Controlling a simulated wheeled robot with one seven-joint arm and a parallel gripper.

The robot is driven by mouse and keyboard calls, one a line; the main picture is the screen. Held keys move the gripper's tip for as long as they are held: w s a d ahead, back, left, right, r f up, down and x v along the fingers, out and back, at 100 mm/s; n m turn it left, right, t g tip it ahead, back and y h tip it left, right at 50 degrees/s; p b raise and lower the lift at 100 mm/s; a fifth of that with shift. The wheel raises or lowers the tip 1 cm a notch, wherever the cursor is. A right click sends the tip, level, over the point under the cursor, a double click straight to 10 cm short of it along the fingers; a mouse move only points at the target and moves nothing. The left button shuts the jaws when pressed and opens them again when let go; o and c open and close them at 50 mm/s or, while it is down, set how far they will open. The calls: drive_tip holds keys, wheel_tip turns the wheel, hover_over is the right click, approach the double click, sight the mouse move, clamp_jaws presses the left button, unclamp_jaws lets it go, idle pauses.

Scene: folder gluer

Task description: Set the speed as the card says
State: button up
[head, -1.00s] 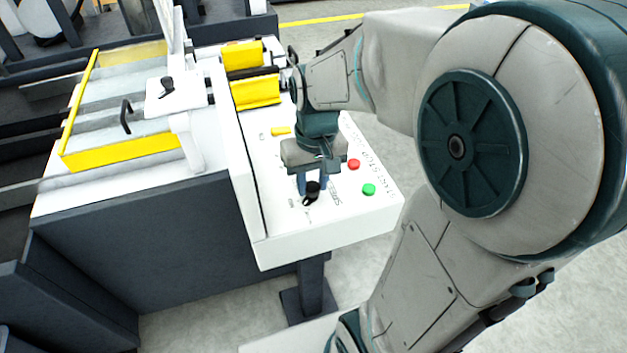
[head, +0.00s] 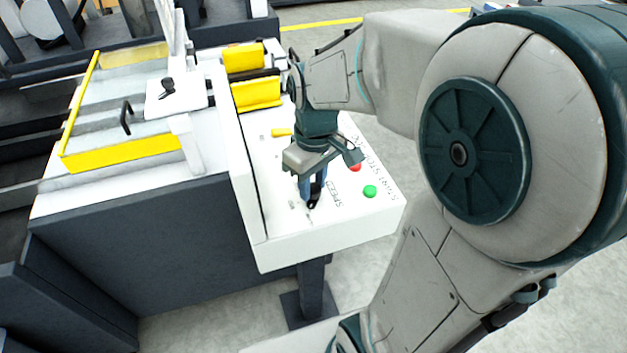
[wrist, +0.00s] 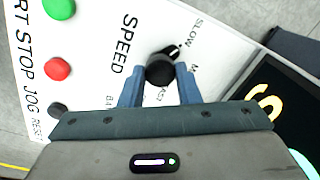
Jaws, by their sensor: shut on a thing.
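The black speed knob (wrist: 160,72) sits on the white control panel (head: 350,226) beside the printed word SPEED. Its pointer with a white mark aims toward the word SLOW in the wrist view. An M-word, partly cut off by a finger, and FAST, partly hidden, stand around it. My gripper (wrist: 161,75) has its two blue fingers on either side of the knob, shut on it. In the head view my gripper (head: 312,190) points down over the panel's front part, and the knob (head: 313,205) shows just under the fingers. I cannot make out a readable card.
Green (wrist: 58,8) and red (wrist: 58,69) buttons and a dark jog button (wrist: 58,109) lie beside the knob. A dark sign (wrist: 285,98) with a yellow character is at the wrist view's right. Yellow guards (head: 255,93) stand behind the panel.

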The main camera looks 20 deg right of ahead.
drive_tip(key=o, duration=1)
drive_tip(key=shift+c, duration=0.2)
drive_tip(key=shift+r, duration=0.15)
wheel_tip(320, 180, up, 14)
drive_tip(key=shift+w+d+f, duration=0.15)
drive_tip(key=shift+d+f, duration=0.05)
drive_tip(key=shift+d, duration=0.05)
drive_tip(key=m+t, duration=0.3)
drive_tip(key=m, duration=0.3)
approach(315, 185)
drive_tip(key=s+f, duration=0.5)
drive_tip(key=shift+a+h, duration=0.3)
drive_tip(key=shift+a, duration=0.15)
